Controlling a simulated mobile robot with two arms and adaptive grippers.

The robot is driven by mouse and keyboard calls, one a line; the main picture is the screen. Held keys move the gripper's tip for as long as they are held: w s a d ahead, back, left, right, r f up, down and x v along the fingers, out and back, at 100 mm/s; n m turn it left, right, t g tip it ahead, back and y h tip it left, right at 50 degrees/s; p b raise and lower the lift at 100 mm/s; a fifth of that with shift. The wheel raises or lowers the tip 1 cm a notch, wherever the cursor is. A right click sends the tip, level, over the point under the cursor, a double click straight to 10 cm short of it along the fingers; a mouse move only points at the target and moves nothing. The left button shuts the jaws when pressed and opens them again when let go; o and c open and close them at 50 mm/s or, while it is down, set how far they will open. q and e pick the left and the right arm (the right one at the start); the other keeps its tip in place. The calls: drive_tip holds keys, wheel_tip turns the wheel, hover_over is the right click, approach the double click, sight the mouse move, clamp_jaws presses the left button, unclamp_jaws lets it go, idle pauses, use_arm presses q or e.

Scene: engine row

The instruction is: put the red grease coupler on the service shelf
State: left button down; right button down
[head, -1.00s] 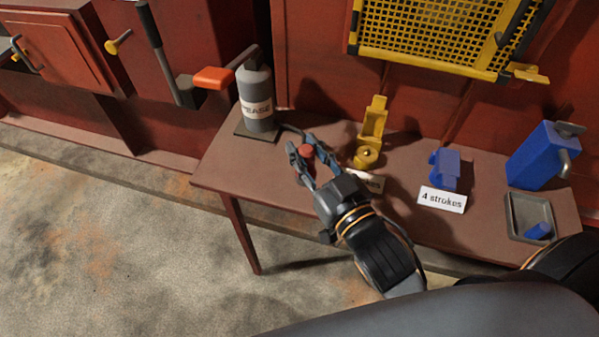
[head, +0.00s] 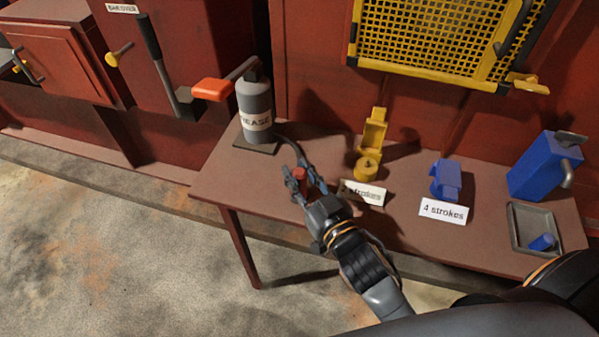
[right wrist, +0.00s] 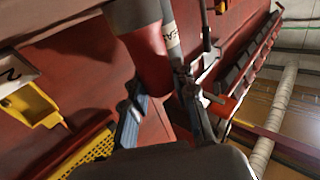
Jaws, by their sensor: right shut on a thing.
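The red grease coupler (head: 300,174) is between the fingers of my right gripper (head: 303,183), which is shut on it above the left part of the brown-red shelf table (head: 234,185). A dark hose (head: 293,141) runs from the grey grease canister (head: 256,103) toward the coupler. In the right wrist view the red coupler (right wrist: 147,58) shows large between the fingers of my right gripper (right wrist: 160,92). Whether it touches the shelf cannot be told. My left gripper is not in view.
A yellow fitting (head: 371,140) and a blue fitting (head: 445,178) stand on the table behind stroke-count cards (head: 443,211). A blue can (head: 541,163) and grey tray (head: 515,232) are at right. An orange-tipped lever (head: 212,89) overhangs the left.

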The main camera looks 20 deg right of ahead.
drive_tip(key=c, duration=1.1)
unclamp_jaws()
drive_tip(key=shift+f, duration=0.1)
drive_tip(key=shift+o, duration=0.2)
drive_tip(key=shift+r, duration=0.2)
drive_tip(key=shift+s+f, duration=0.15)
drive_tip(key=shift+s, duration=0.15)
drive_tip(key=s+d+b, duration=0.1)
drive_tip(key=s+d, duration=0.1)
drive_tip(key=s, duration=0.9)
drive_tip(key=shift+d+b, duration=0.15)
drive_tip(key=shift+b, duration=0.15)
drive_tip(key=shift+s, duration=0.1)
